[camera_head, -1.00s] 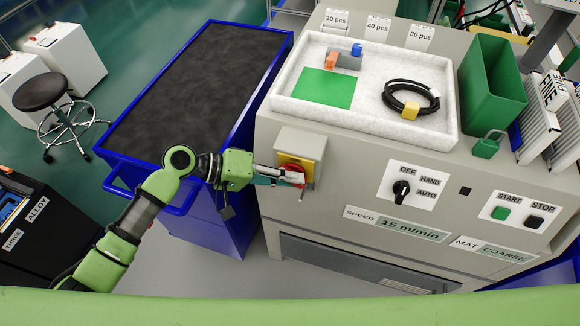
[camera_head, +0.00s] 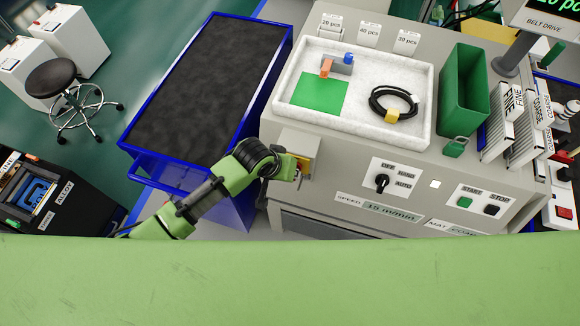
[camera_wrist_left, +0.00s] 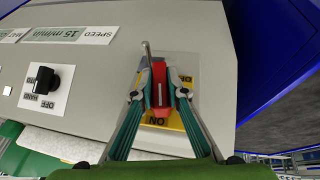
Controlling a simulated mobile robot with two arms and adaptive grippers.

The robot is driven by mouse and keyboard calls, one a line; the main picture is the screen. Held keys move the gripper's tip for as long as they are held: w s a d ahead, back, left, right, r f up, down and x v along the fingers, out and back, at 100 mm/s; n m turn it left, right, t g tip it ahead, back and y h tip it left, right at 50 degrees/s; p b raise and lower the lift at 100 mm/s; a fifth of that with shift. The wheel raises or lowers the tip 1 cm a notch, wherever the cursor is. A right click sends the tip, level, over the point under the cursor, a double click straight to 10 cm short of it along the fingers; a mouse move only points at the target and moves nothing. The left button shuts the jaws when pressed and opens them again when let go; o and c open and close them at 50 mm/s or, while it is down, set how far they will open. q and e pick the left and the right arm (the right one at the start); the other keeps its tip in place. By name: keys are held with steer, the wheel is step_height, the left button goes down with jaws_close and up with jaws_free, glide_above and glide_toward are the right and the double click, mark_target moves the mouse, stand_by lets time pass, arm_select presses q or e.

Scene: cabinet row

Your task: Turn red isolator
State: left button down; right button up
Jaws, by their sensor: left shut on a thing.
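The red isolator handle (camera_wrist_left: 160,88) sits on a yellow plate (camera_wrist_left: 172,121) on the grey panel of the machine. My left gripper (camera_wrist_left: 159,68) is shut on the red handle, one finger on each side. In the wrist view the handle lies along the gripper's axis, and a grey metal piece (camera_wrist_left: 147,50) sticks out beside its far end. The plate shows part of the words ON and OFF.
The machine top holds a white tray (camera_head: 428,130), a green bin (camera_head: 462,92) and a green padlock (camera_head: 455,147). A black selector knob (camera_head: 382,182) and start and stop buttons are right of the isolator.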

arm_select(q)
steer(key=shift+s+d+y, duration=0.1)
steer(key=shift+y, duration=0.8)
steer(key=shift+f+t, duration=0.1)
steer(key=shift+t, duration=0.2)
steer(key=c, duration=2)
jaws_free()
steer(key=shift+r, duration=0.35)
steer(key=v, duration=1.1)
steer(key=shift+s+r, duration=0.1)
steer(key=shift+s, duration=0.1)
